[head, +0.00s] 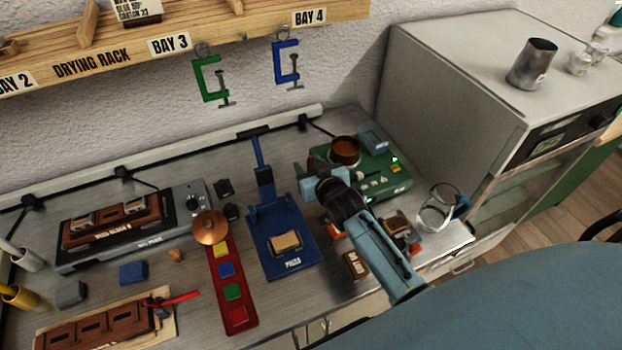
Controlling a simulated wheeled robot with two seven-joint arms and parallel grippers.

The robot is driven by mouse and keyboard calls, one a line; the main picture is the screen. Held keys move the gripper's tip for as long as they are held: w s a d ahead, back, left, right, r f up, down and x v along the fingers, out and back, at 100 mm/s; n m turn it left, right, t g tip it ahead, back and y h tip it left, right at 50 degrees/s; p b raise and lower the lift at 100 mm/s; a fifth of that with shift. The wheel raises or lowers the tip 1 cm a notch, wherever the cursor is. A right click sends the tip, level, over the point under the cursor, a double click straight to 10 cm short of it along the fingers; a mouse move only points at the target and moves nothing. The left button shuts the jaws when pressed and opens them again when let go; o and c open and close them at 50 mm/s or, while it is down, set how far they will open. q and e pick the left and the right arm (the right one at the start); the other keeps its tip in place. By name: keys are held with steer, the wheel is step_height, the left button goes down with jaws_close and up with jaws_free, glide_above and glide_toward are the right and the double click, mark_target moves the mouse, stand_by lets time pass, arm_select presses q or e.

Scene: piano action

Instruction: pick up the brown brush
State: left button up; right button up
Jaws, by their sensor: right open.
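I cannot clearly make out the brown brush. Brown items stand near my right arm: a labelled brown block (355,265) at the bench front and a brown piece (397,222) with orange parts beside it, partly hidden by my arm. A tan block (285,241) lies on the blue press (268,262). My right gripper (318,182) is open and appears empty, over the bench between the blue press and the green device. My left gripper is out of view.
The green device (393,183) carries a copper pot (343,151). A glass jug (437,208) stands at the bench's right end. A red strip with coloured squares (239,313) and a copper dome (210,228) lie left. A grey cabinet (455,75) bounds the right.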

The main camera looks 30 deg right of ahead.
steer(key=shift+x, duration=0.8)
jaws_close()
steer(key=shift+r, duration=0.15)
step_height(320, 180, up, 10)
steer(key=shift+p, duration=0.35)
